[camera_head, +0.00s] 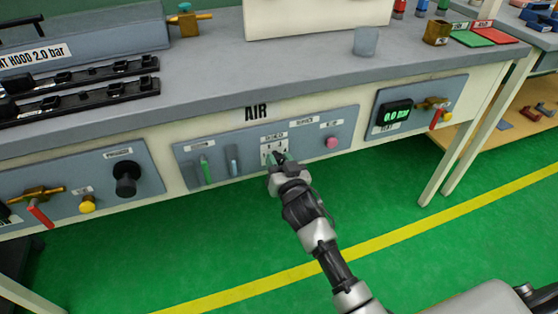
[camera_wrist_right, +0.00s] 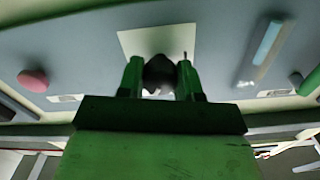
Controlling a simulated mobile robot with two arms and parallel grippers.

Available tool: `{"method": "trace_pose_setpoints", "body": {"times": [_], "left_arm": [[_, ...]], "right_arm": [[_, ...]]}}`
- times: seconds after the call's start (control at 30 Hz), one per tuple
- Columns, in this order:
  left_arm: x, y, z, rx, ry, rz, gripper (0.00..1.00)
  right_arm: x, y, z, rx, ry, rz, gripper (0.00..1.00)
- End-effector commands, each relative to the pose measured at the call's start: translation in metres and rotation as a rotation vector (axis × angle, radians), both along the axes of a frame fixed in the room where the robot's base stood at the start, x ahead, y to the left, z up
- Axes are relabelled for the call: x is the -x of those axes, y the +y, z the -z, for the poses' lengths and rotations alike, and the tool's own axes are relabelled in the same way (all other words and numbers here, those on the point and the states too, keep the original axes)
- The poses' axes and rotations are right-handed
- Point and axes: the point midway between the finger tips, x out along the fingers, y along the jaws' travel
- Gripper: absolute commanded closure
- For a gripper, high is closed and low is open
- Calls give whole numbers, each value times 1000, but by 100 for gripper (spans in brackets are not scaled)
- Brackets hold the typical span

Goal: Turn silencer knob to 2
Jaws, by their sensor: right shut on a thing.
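The silencer knob is a small dark knob on a white plate (camera_head: 273,147) in the middle of the panel under the AIR label. In the head view my right gripper (camera_head: 283,160) covers most of it. In the right wrist view the dark knob (camera_wrist_right: 159,74) sits between the two green fingers of my right gripper (camera_wrist_right: 160,82), which is shut on it. A small dark mark shows on the white plate beside the fingers. The plate's numbers and the knob's pointing direction cannot be read. My left gripper is not in view.
The grey AIR panel (camera_head: 250,125) also carries a green bar (camera_head: 206,169), a blue bar (camera_head: 233,160) and a pink button (camera_head: 331,142). A panel with a 0.0 bar display (camera_head: 395,115) is to the right. A black knob (camera_head: 126,178) is to the left. Green floor lies open in front.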

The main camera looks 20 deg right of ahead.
Motion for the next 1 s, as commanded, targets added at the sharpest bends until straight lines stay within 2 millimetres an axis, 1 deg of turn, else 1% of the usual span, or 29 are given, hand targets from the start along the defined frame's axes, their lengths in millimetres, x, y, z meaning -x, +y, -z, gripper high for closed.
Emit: {"method": "trace_pose_setpoints", "body": {"times": [0.17, 0.23, 0.3, 0.6, 0.8, 1.0], "left_arm": [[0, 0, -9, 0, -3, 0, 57], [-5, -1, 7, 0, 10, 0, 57], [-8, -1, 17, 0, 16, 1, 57], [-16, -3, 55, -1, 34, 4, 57], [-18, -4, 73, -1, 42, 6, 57], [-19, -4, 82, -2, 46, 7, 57]], "right_arm": [[0, 0, -1, 99, -2, 0, 89], [0, 0, -2, 153, -4, 1, 89], [0, 0, -2, 214, -6, 1, 89], [0, 0, -2, 499, -17, 0, 89], [0, 0, -1, 680, -23, 0, 89], [0, 0, 0, 827, -28, 0, 89]]}}
